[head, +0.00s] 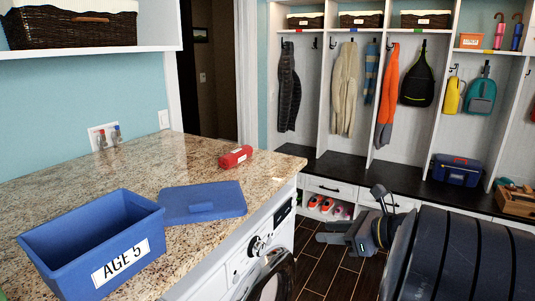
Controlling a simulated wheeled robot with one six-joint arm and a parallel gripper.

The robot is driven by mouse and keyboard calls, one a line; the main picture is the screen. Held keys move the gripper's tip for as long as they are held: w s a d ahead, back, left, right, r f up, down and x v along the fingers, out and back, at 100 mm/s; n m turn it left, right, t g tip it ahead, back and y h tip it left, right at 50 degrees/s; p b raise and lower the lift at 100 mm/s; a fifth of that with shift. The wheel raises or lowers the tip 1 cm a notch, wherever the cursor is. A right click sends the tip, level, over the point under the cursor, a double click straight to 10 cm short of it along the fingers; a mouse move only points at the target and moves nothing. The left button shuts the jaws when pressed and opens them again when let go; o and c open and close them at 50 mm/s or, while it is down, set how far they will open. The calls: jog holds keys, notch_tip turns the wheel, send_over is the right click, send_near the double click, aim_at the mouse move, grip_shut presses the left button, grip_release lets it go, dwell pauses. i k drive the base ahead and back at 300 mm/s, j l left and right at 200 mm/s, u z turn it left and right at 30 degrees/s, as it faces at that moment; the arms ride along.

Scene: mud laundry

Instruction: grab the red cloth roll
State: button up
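The red cloth roll (236,157) lies on the granite countertop (200,150), near its far right edge. It is small and bright red with a pale patch on its side. My gripper (338,231) is to the right of the counter, in front of the cubby bench and lower in the picture than the roll. It is well apart from the roll and holds nothing that I can see. Its dark fingers are small and seen at an angle, so I cannot tell how far apart they are.
A blue bin (95,245) labelled AGE 5 stands at the counter's front left. Its blue lid (203,202) lies flat between the bin and the roll. A washer (262,250) is under the counter. Counter space around the roll is clear.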

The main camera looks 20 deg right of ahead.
aim_at(230, 159)
jog(key=i+l+z, duration=0.35)
jog(key=l+z, duration=0.15)
jog(key=l, duration=0.15)
jog(key=i+l+z, duration=0.95)
jog(key=i+u, duration=0.3)
jog(key=i, duration=0.15)
jog(key=i+l+u, duration=0.45)
jog(key=i+u, duration=0.15)
jog(key=i, duration=0.25)
jog(key=i+u, duration=0.15)
jog(key=u, duration=0.3)
jog(key=i+l+u, duration=0.1)
jog(key=u, duration=0.35)
jog(key=i+l+u, duration=0.15)
jog(key=u, duration=0.3)
jog(key=i+l+u, duration=0.15)
jog(key=u, duration=0.35)
jog(key=i+l+u, duration=0.15)
jog(key=u, duration=0.3)
jog(key=i+l+u, duration=0.25)
jog(key=u, duration=0.25)
jog(key=i+l+u, duration=0.1)
jog(key=l+u, duration=0.2)
jog(key=u, duration=0.15)
jog(key=i+l+u, duration=0.1)
jog(key=l+u, duration=0.25)
jog(key=u, duration=0.15)
